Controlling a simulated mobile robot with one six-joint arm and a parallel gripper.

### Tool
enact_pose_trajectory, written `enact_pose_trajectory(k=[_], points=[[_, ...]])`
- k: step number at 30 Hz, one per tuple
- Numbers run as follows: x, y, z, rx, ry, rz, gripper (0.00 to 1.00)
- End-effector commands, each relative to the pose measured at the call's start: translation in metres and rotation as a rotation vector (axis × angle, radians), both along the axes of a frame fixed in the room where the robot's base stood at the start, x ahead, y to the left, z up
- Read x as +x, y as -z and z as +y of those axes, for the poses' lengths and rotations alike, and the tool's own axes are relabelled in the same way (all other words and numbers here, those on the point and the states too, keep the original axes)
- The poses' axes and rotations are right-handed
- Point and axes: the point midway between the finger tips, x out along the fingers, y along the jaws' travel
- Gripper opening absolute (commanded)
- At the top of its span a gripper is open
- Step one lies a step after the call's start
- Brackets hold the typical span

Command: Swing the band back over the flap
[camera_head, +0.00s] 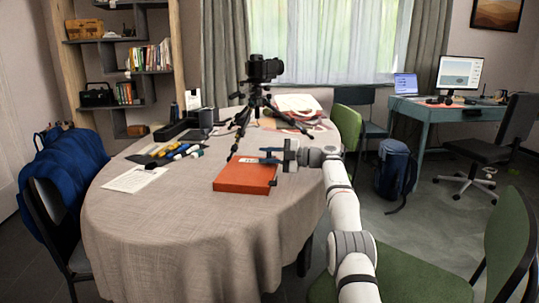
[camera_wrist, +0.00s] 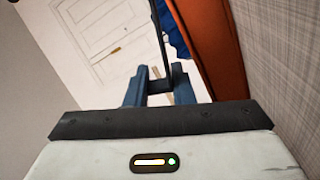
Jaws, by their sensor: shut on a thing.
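An orange-red folder or case (camera_head: 242,178) lies flat on the table, near its right front edge. In the wrist view its orange side (camera_wrist: 212,45) runs close along the right of the fingers. My gripper (camera_head: 266,154) is at the far right corner of the case, pointing left. Its blue-grey fingers (camera_wrist: 160,86) are shut on a thin dark band (camera_wrist: 160,30), which runs up from between them beside the case. I cannot tell the flap apart from the rest of the case.
The round clothed table (camera_head: 170,225) holds a camera on a tripod (camera_head: 262,75) behind the case. Several markers (camera_head: 180,151) and a white sheet (camera_head: 135,179) lie to the left. The cloth in front of the case is clear. A green chair (camera_head: 347,122) stands behind my arm.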

Motion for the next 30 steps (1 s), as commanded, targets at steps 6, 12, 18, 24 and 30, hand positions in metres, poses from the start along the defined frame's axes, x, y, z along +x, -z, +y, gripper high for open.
enact_pose_trajectory(k=[6,12,18,24,30], points=[[0.0012,0.0034,-0.0005,-0.005,0.002,-0.02,0.11],[0.0013,0.0033,-0.0009,-0.005,0.003,-0.021,0.11],[0.0013,0.0032,-0.0012,-0.005,0.003,-0.02,0.26],[0.0012,0.0028,-0.0016,-0.005,0.003,-0.021,0.42],[0.0013,0.0038,-0.0018,-0.006,0.002,-0.019,0.44]])
